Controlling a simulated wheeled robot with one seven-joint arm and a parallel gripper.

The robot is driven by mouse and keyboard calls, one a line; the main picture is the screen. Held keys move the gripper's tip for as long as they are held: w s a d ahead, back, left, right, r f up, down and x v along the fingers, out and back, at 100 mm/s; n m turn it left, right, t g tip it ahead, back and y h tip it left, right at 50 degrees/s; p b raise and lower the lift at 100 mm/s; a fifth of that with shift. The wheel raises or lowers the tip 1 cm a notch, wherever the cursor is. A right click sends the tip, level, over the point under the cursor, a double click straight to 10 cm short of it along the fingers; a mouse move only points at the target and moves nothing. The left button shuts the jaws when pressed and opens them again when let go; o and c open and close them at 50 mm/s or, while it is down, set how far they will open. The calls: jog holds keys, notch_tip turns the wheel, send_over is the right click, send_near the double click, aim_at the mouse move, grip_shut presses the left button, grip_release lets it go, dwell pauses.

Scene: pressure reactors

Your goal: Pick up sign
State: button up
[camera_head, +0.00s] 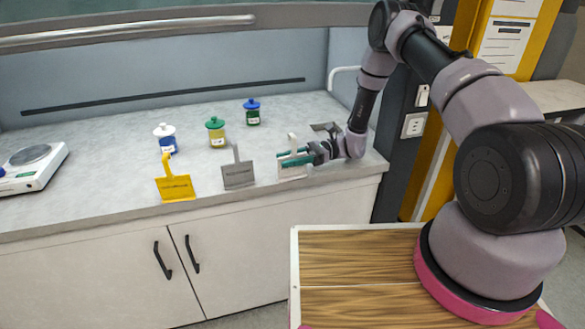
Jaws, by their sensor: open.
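Three signs with upright handles stand in a row along the counter's front edge: a yellow sign (177,188), a grey sign (238,176) and a white sign (292,170). My gripper (286,157) has teal fingers and reaches in from the right at the white sign. The fingers are open, one seemingly in front of the white sign's handle and one behind it. Whether they touch it I cannot tell. The fingers cover part of the white sign. The yellow and grey signs are clear of my gripper.
A scale (33,165) sits at the left. A sink (325,127) with a faucet (345,70) lies behind my gripper. The counter's left middle is clear.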

jog(key=shift+s+a, duration=0.2)
jog(key=shift+a, duration=0.35)
grip_shut()
notch_tip(320, 180, up, 10)
jog(key=shift+a+r, duration=0.1)
dwell(0.4)
